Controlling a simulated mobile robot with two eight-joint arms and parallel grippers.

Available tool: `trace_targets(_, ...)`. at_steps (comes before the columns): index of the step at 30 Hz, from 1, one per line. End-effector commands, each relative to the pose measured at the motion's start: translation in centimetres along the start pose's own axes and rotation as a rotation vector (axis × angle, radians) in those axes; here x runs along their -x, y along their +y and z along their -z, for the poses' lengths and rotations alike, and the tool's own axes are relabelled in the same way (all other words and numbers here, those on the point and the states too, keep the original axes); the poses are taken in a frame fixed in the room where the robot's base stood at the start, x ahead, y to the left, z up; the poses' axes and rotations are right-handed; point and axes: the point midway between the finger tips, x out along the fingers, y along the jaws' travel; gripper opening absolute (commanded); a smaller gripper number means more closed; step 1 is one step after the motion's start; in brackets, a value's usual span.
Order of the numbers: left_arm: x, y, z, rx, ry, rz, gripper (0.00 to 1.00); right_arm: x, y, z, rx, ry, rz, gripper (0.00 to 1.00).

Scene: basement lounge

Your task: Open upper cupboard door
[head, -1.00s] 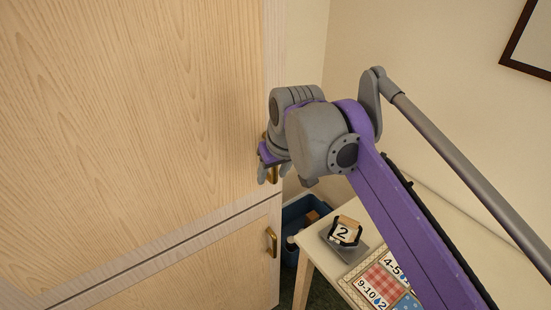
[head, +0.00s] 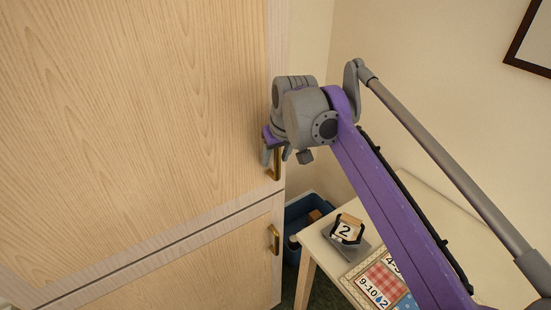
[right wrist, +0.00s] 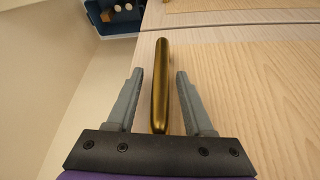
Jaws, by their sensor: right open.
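The upper cupboard door (head: 140,100) is a pale wood panel filling the left of the head view, and it looks closed. Its brass bar handle (head: 277,165) is near its lower right edge. My right gripper (head: 274,157) is at this handle. In the right wrist view, the handle (right wrist: 161,85) stands between the two open fingers of the gripper (right wrist: 160,92), with a gap on each side. My left gripper is not in view.
The lower cupboard door (head: 190,270) with its own brass handle (head: 273,239) is below. A blue bin (head: 291,252) stands between cupboard and table.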

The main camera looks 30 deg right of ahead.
Motion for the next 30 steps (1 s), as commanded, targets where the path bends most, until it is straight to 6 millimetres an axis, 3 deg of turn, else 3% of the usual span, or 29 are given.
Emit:
trace_targets(11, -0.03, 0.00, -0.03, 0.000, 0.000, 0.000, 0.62, -0.62, -0.02, 0.01, 0.000, 0.000, 0.000, 0.52)
trace_targets(20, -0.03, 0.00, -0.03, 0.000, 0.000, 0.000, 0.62, -0.59, -0.02, 0.00, 0.000, 0.000, 0.000, 0.00)
trace_targets(30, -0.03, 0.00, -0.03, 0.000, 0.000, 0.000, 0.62, -0.58, -0.03, 0.00, 0.000, 0.000, 0.000, 0.00)
